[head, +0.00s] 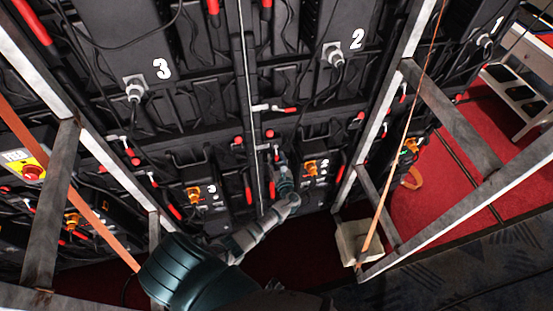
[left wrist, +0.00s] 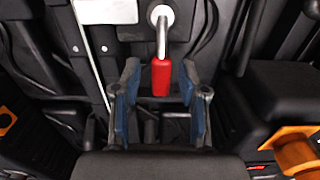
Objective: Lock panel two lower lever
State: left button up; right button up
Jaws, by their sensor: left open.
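Panel two, marked with a white 2 (head: 357,39), is in the upper middle of the head view, with a smaller 2 lower down (head: 325,168). My left gripper (head: 283,178) is at the lower left part of this panel. In the left wrist view a lever with a red grip (left wrist: 161,78) and a pale metal shank points down between my two blue-padded fingers (left wrist: 160,100). The fingers are open, one on each side, with visible gaps to the grip. In the head view my gripper hides most of this spot. My right gripper is not in view.
Panel three (head: 162,69) is to the left, with other red-gripped levers (head: 248,192) nearby. Orange connectors (head: 310,169) sit beside my gripper; one is at the right of the wrist view (left wrist: 297,152). Metal frame posts (head: 380,130) and an orange strap (head: 405,130) cross the right side.

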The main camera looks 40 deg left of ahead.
pick_arm(q)
jog(key=v, duration=1.2)
jog(key=shift+f, duration=0.2)
jog(key=s+d+f+n+g+h, duration=0.1)
jog(key=s+f+n+g+h, duration=0.15)
jog(key=s+f, duration=0.65)
jog(key=s+d+f+n+g+h, duration=0.1)
jog(key=s+f+n+g+h, duration=0.25)
jog(key=f, duration=0.85)
jog(key=s+d+f+n+g+h, duration=0.1)
jog(key=s+f+n+h, duration=0.2)
jog(key=s+f, duration=0.65)
jog(key=s+d+f+n+g+h, duration=0.1)
jog(key=s+f+n, duration=0.2)
jog(key=s+n, duration=0.2)
jog(key=s+d+f+n+g+h, duration=0.1)
jog(key=s+f+n, duration=0.3)
jog(key=s, duration=0.6)
jog(key=s+d+f+n+g+h, duration=0.1)
jog(key=s+f+n+h, duration=0.1)
jog(key=s+n, duration=0.3)
jog(key=s+f, duration=0.1)
jog(key=s, duration=0.1)
jog(key=shift+s+f+n+g+h, duration=0.3)
jog(key=shift+s+f+n+h, duration=0.05)
jog(key=shift+n+h, duration=0.05)
